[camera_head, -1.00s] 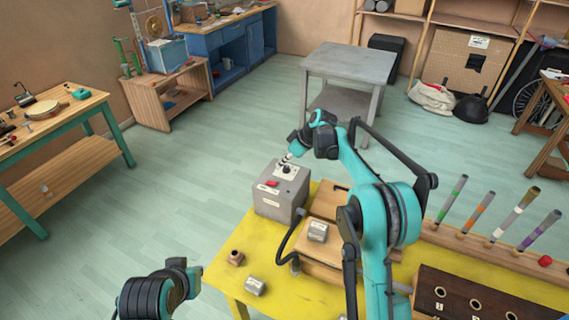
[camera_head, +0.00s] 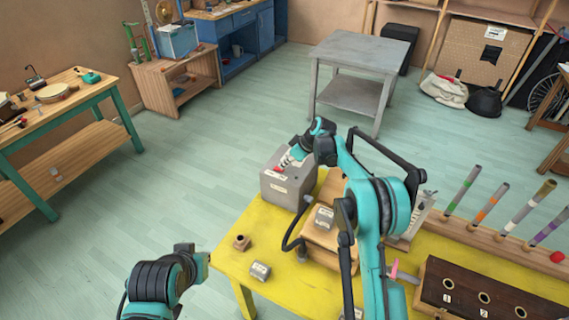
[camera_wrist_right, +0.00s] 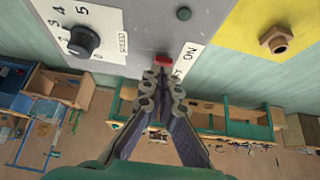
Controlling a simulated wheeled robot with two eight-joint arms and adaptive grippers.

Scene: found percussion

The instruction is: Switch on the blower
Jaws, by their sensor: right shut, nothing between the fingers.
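The blower is a grey box (camera_head: 287,191) on the left back corner of the yellow table. In the right wrist view its top carries a red switch (camera_wrist_right: 164,59) beside an ON label (camera_wrist_right: 187,56), a black numbered dial (camera_wrist_right: 82,40) and a dark green round part (camera_wrist_right: 183,13). My right gripper (camera_head: 288,161) is over the top of the box. In the right wrist view its fingertips (camera_wrist_right: 163,82) are closed together, empty, and right at the red switch; I cannot tell whether they touch it.
A black hose (camera_head: 290,241) runs from the box toward a wooden case (camera_head: 323,256). A small metal block (camera_head: 324,217), a metal cylinder (camera_head: 260,271) and a brown nut-like piece (camera_head: 242,243) are near. A tube rack (camera_head: 483,238) stands to the right.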

